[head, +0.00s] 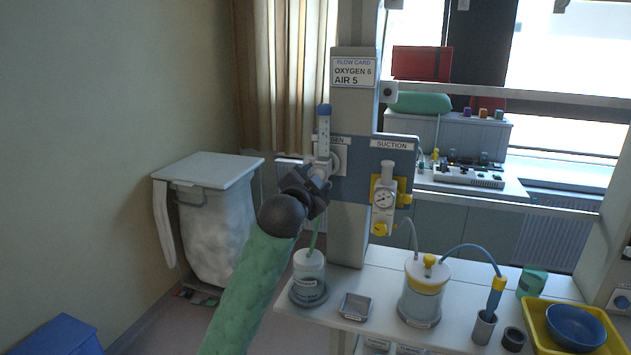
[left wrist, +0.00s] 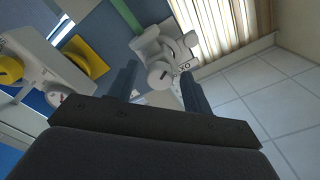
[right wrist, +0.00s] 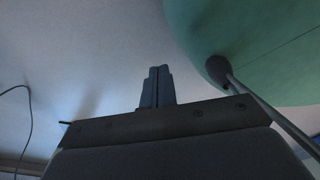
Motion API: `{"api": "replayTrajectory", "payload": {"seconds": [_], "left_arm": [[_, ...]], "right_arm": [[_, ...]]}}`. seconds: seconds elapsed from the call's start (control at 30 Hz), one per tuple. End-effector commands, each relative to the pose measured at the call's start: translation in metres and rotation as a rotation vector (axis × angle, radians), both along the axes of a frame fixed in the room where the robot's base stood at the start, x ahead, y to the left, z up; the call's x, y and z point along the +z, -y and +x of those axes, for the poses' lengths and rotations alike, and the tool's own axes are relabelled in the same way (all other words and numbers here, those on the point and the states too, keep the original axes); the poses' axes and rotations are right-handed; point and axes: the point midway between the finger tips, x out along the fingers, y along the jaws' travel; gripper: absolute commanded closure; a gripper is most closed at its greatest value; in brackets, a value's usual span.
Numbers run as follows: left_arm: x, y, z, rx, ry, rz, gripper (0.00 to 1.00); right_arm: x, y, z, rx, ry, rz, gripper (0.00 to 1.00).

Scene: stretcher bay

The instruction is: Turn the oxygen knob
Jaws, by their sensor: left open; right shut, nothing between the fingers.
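The oxygen flowmeter (head: 324,130), a clear tube with a blue top, stands on the blue wall panel beside the partly hidden OXYGEN label. My left gripper (head: 320,178) is open at the flowmeter's lower end and hides most of the knob in the head view. In the left wrist view the white round oxygen knob (left wrist: 160,74) with a dark mark appears between the two open fingers of my left gripper (left wrist: 157,88). I cannot tell if they touch it. My right gripper (right wrist: 157,86) is shut and empty, and is outside the head view.
The suction regulator (head: 384,200) with yellow parts hangs right of the flowmeter. Below, a humidifier bottle (head: 309,272), a small tray (head: 355,307) and a suction jar (head: 423,290) stand on the white shelf. A large green rounded object (right wrist: 255,45) is close to my right gripper.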

Motion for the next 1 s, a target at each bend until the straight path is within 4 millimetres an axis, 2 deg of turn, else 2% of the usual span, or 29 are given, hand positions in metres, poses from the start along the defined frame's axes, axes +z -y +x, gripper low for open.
{"api": "replayTrajectory", "payload": {"seconds": [0.07,0.17,0.5,0.7,1.0], "left_arm": [[-0.003,-0.002,-0.007,0.0,0.002,0.001,0.5],[-0.004,-0.007,-0.019,0.0,0.002,0.001,0.5],[-0.004,-0.02,-0.061,-0.001,-0.001,0.0,0.5],[-0.002,-0.023,-0.069,0.001,-0.002,0.001,0.5],[-0.003,-0.024,-0.07,0.001,-0.004,0.0,0.5]], "right_arm": [[-0.005,-0.003,-0.001,-0.001,-0.005,0.002,1.0],[0.002,-0.026,0.041,-0.003,0.037,0.022,1.0],[0.012,-0.03,0.089,-0.003,0.071,0.023,1.0],[0.017,-0.031,0.099,-0.003,0.077,0.023,1.0],[0.017,-0.03,0.099,-0.003,0.077,0.023,1.0]]}}
